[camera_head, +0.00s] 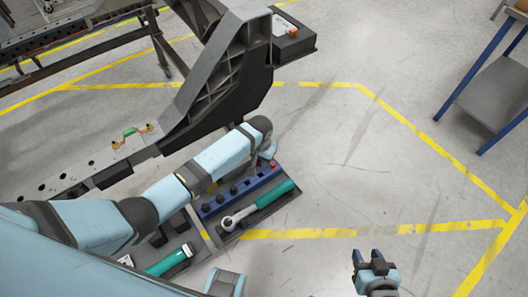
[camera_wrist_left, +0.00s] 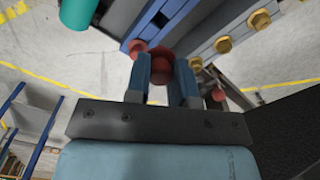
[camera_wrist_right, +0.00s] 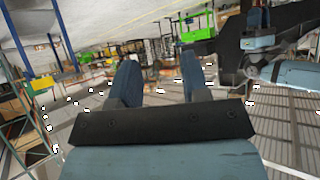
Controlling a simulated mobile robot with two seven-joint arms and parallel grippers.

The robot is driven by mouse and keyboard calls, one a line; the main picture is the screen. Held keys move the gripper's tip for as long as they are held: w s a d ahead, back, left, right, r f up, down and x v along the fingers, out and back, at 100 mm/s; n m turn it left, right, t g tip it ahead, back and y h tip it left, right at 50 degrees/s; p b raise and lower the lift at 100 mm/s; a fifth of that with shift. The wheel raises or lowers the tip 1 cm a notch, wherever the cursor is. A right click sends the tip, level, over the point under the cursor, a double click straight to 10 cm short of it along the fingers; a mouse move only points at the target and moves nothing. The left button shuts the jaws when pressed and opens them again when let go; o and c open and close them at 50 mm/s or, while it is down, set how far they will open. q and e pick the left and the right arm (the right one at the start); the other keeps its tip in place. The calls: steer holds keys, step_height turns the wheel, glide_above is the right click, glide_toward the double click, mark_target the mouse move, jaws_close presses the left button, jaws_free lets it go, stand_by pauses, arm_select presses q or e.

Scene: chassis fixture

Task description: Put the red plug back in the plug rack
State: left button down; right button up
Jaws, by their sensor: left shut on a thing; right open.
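My left gripper (camera_wrist_left: 161,80) is shut on the red plug (camera_wrist_left: 159,67), which shows between its fingers in the left wrist view. The plug rack (camera_wrist_left: 150,22) is a blue bar just beyond the fingers there; I cannot tell whether the plug touches it. In the head view the blue plug rack (camera_head: 240,190) carries several dark knobs, and my left gripper (camera_head: 268,156) is at its far right end, largely hidden by its own wrist. My right gripper (camera_head: 370,257) is open and empty over bare floor, right of the rack; its spread fingers show in the right wrist view (camera_wrist_right: 160,82).
A dark tray (camera_head: 292,205) holds the rack and a green-handled ratchet (camera_head: 262,203). Another green-handled tool (camera_head: 170,261) lies at left. The grey chassis beam (camera_head: 215,75) rises behind my left arm. A blue-framed cart (camera_head: 490,95) stands far right. The floor between is clear.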

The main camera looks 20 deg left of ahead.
arm_select(q)
step_height(320, 180, down, 2)
steer(key=shift+s+b, duration=0.1)
steer(key=shift+b, duration=0.9)
step_height(320, 180, down, 2)
steer(key=b, duration=0.2)
steer(key=shift+f+b, duration=0.25)
steer(key=shift+b, duration=0.15)
steer(key=shift+f+b, duration=0.6)
steer(key=shift+b, duration=0.1)
arm_select(e)
steer(key=shift+m, duration=0.4)
steer(key=shift+w+a+f, duration=0.15)
steer(key=shift+w+f, duration=0.05)
steer(key=shift+f, duration=0.45)
steer(key=shift+w+a+f, duration=0.15)
steer(key=shift+f, duration=0.45)
steer(key=shift+w+a+f, duration=0.15)
steer(key=shift+w+f, duration=0.05)
steer(key=shift+f, duration=0.45)
arm_select(q)
steer(key=shift+r+p, duration=0.15)
steer(key=shift+p, duration=0.15)
arm_select(e)
steer(key=shift+s, duration=0.2)
steer(key=shift+s+d+g, duration=0.15)
steer(key=shift+s+g, duration=0.15)
steer(key=shift+s, duration=0.05)
steer(key=shift+w, duration=0.1)
